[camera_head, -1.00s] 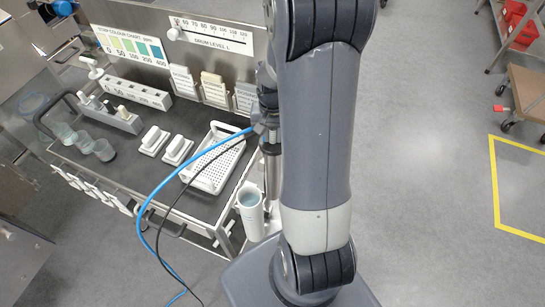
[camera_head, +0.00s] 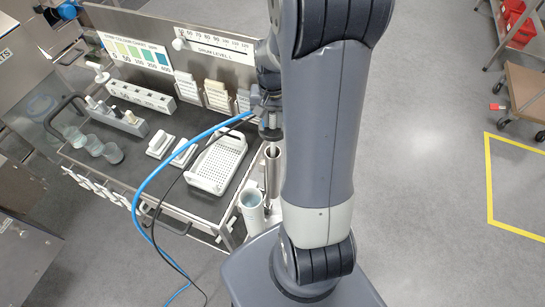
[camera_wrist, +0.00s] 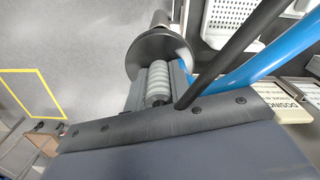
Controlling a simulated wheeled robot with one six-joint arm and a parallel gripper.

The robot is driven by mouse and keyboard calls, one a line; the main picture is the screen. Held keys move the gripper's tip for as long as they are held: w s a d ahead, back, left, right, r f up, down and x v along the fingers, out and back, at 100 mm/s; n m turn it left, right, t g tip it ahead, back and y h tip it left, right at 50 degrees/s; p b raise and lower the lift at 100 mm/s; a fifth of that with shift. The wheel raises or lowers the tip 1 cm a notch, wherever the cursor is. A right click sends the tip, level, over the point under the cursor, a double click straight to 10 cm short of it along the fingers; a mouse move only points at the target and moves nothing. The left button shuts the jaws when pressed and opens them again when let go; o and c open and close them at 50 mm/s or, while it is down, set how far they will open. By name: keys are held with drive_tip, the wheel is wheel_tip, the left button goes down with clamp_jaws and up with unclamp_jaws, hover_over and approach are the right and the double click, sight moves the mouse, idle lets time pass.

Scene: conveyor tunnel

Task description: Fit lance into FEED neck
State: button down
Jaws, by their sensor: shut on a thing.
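My gripper (camera_wrist: 160,90) is shut on the ribbed grey grip of the lance (camera_wrist: 157,76) in the wrist view. A dark round flange (camera_wrist: 150,50) sits just beyond the grip, hiding most of the lance past it. In the head view the gripper (camera_head: 266,98) is partly behind my arm, and the lance's dark collar (camera_head: 270,132) shows below it. A blue hose (camera_head: 165,185) and a thin black cable (camera_head: 158,210) trail from the lance to the lower left. I cannot make out the FEED neck in either view.
An upright steel tube (camera_head: 272,170) stands under the collar, beside a white cup (camera_head: 252,212). The cart top (camera_head: 150,185) holds a white perforated tray (camera_head: 218,162), glass beakers (camera_head: 92,145) and white blocks. Open grey floor (camera_head: 420,200) lies to the right.

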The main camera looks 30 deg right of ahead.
drive_tip(key=shift+r, duration=6.45)
wheel_tip(320, 180, up, 9)
drive_tip(key=shift+f, duration=0.2)
